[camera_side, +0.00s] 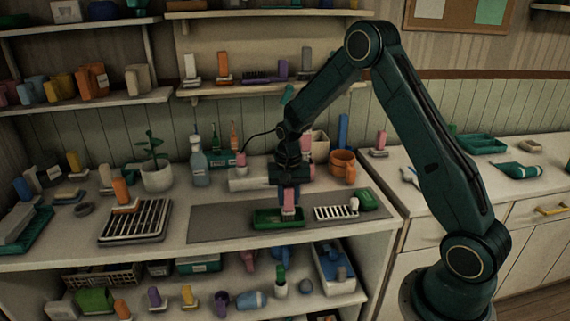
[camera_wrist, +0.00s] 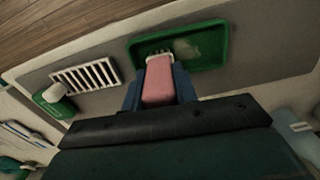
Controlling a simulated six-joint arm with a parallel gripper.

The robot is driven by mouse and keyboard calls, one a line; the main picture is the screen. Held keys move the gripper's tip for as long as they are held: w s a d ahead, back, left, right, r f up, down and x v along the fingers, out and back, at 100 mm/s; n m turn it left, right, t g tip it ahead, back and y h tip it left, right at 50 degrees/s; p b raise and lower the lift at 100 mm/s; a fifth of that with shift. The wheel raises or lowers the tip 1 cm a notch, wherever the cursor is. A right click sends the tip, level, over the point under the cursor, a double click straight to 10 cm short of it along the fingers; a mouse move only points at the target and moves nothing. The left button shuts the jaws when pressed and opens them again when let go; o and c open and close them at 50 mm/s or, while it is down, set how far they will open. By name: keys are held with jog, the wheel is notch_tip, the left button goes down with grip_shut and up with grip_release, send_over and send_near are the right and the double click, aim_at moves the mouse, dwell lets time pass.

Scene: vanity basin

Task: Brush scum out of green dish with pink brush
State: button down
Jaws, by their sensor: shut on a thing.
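The green dish (camera_side: 266,219) lies on the grey mat, below my gripper. In the wrist view the dish (camera_wrist: 215,50) shows a pale, whitish patch of scum (camera_wrist: 186,48) on its floor. My gripper (camera_side: 289,191) points down and is shut on the pink brush (camera_side: 289,198). The brush's pink handle (camera_wrist: 158,82) sits between the two blue fingers in the wrist view. Its white bristle end (camera_wrist: 159,57) is at the dish's near left part, beside the scum. I cannot tell whether the bristles touch the dish floor.
A white slotted rack (camera_side: 335,212) lies just right of the dish, with a small green dish (camera_side: 368,201) holding a white item beyond it. An orange mug (camera_side: 343,167) stands behind. The grey mat (camera_side: 215,222) is clear to the left.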

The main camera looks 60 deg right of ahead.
jog(key=shift+w+a, duration=0.4)
jog(key=shift+w, duration=0.05)
jog(key=shift+w+a, duration=0.1)
jog(key=shift+w+a, duration=1.1)
jog(key=shift+w, duration=0.15)
jog(key=shift+r, duration=0.25)
jog(key=shift+r, duration=0.6)
jog(key=shift+r, duration=0.1)
notch_tip(320, 180, up, 5)
jog(key=shift+f, duration=0.1)
dwell(0.6)
dwell(0.5)
